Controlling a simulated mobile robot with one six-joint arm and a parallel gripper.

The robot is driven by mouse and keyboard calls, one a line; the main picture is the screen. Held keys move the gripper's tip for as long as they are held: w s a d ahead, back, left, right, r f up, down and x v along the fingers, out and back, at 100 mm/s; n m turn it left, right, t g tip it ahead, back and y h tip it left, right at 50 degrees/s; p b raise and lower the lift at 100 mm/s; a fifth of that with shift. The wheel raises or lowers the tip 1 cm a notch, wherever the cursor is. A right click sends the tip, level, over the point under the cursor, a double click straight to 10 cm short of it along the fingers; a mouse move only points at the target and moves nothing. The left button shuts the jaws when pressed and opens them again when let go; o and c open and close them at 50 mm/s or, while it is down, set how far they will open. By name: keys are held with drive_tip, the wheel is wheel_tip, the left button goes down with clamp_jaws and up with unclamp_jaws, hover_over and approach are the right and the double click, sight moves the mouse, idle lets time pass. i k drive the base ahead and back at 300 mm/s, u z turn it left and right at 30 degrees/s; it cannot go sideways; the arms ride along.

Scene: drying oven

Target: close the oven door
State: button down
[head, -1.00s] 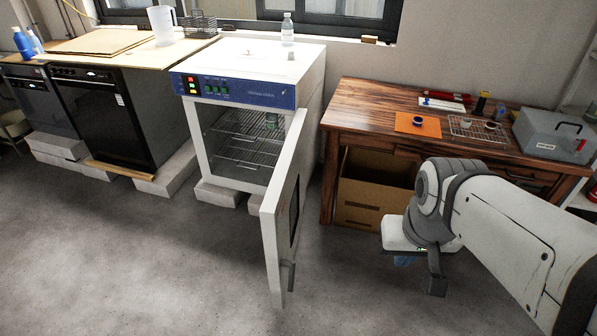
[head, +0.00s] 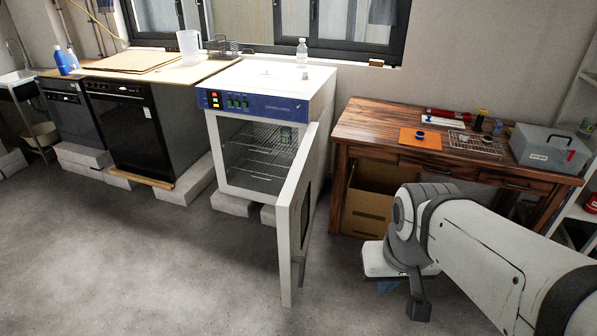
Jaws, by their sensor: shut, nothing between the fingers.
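The white oven (head: 319,100) with a blue control panel stands left of centre in the head view. Its door (head: 288,225) is wide open, swung out toward me from the right side of the opening, with a handle (head: 302,272) near its free edge. My gripper (head: 418,308) points down at the lower right, shut and empty. It is right of the door and apart from it. My arm hides part of the floor and table front.
A wooden table (head: 365,120) with small items and a grey box (head: 545,148) stands right of the oven. A cardboard box (head: 368,208) sits under it. A dark appliance (head: 128,130) on blocks stands left. The floor (head: 170,265) before the oven is clear.

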sight(295, 206)
drive_tip(key=z, duration=0.05)
drive_tip(key=i, duration=1)
drive_tip(key=u, duration=0.05)
